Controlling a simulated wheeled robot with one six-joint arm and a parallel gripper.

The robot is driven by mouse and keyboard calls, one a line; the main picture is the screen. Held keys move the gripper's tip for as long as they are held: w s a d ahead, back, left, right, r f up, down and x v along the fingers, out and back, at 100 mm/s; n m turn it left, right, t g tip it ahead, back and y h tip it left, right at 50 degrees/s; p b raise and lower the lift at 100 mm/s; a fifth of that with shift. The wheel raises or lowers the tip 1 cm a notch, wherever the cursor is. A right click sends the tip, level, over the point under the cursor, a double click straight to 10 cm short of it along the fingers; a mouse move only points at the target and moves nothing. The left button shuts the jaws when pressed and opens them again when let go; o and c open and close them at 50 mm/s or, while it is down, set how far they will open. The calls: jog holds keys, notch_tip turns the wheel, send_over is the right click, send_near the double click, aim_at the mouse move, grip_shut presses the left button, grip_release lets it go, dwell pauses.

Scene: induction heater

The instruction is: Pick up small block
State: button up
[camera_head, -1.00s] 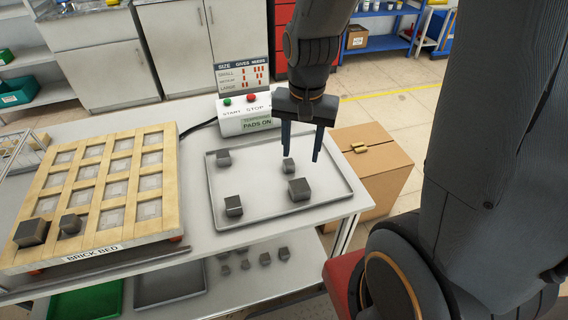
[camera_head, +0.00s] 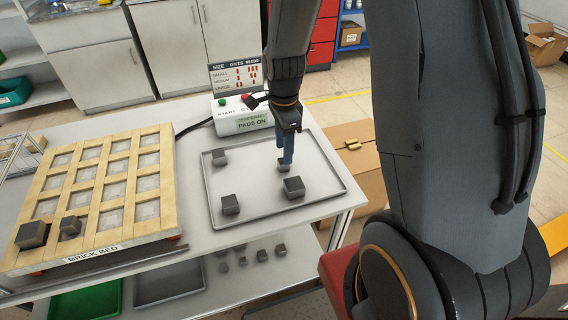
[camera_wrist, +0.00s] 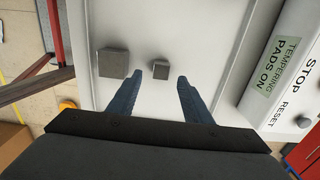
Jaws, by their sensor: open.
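The small block (camera_head: 284,165) is a dark grey cube on the grey tray (camera_head: 222,216). In the wrist view the small block (camera_wrist: 160,69) lies ahead of the fingertips, between their lines. My gripper (camera_head: 286,158) is above the small block in the head view, its fingers partly covering it. In the wrist view my gripper (camera_wrist: 158,82) is open, with nothing between its fingers. A larger block (camera_head: 293,187) sits near the small one; it also shows in the wrist view (camera_wrist: 113,63), left of the fingers.
Two more blocks, one at the back left (camera_head: 220,157) and one at the front (camera_head: 230,204), sit on the tray. The control box (camera_head: 240,115) stands behind it. The brick bed (camera_head: 95,190) is at the left with two blocks on it. A carton (camera_head: 355,160) stands at the right.

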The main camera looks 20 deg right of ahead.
aim_at(283, 164)
jog(key=shift+w+f+p, duration=0.1)
jog(key=shift+f+p, duration=0.65)
jog(key=shift+f, duration=1.65)
jog(key=shift+c, duration=0.2)
grip_shut()
